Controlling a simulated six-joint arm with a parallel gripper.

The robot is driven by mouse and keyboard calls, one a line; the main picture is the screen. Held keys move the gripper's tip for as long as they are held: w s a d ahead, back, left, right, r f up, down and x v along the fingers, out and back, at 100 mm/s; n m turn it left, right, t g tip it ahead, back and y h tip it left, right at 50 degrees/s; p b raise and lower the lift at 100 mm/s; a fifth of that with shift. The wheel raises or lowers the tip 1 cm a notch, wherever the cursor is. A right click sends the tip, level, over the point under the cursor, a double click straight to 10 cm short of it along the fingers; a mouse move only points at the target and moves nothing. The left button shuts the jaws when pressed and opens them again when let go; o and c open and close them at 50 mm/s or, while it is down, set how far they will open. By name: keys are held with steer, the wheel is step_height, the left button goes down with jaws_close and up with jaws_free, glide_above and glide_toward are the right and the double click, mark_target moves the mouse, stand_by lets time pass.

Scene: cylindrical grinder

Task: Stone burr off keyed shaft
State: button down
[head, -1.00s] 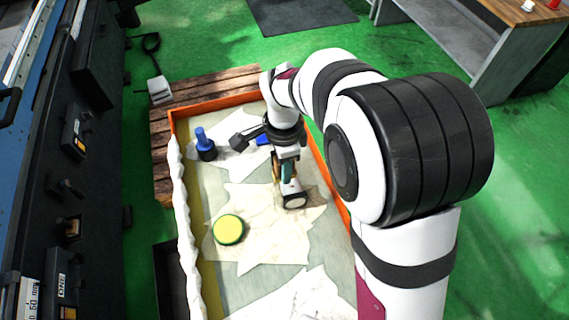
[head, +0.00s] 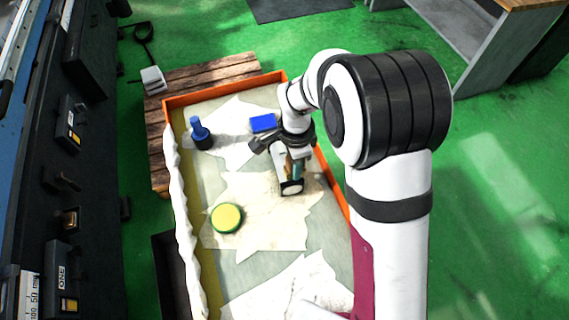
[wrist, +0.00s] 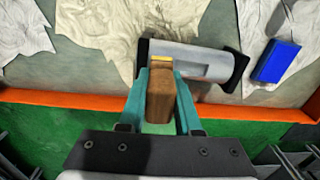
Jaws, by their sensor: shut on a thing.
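My gripper (wrist: 161,100) has teal fingers shut on a brown block (wrist: 160,106), which seems to be the stone. In the head view my gripper (head: 296,165) hangs over the right side of the tray. The grey keyed shaft (wrist: 205,65) lies across the wrist view with black pieces at both ends and a slot in its side. The block's far end, with a narrow yellow strip, overlaps the shaft's left part; I cannot tell whether they touch. In the head view only the shaft's near end (head: 291,187) shows beneath my gripper.
The orange-rimmed tray (head: 337,190) holds crumpled cloths (head: 265,200), a yellow-green tin (head: 227,217), a blue bottle-like item (head: 200,132) and a blue block (head: 263,122). The blue block also lies right of the shaft in the wrist view (wrist: 276,62). A dark machine (head: 90,190) stands left.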

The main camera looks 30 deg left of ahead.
steer(key=shift+w+d+r, duration=0.1)
steer(key=shift+w+d, duration=0.15)
steer(key=s+a, duration=0.2)
steer(key=a, duration=0.1)
steer(key=shift+s, duration=0.35)
step_height(320, 180, up, 8)
steer(key=shift+a+f, duration=0.1)
steer(key=shift+f, duration=0.1)
stand_by(0.4)
glide_above(214, 180)
step_height(214, 180, down, 9)
steer(key=shift+f, duration=2.1)
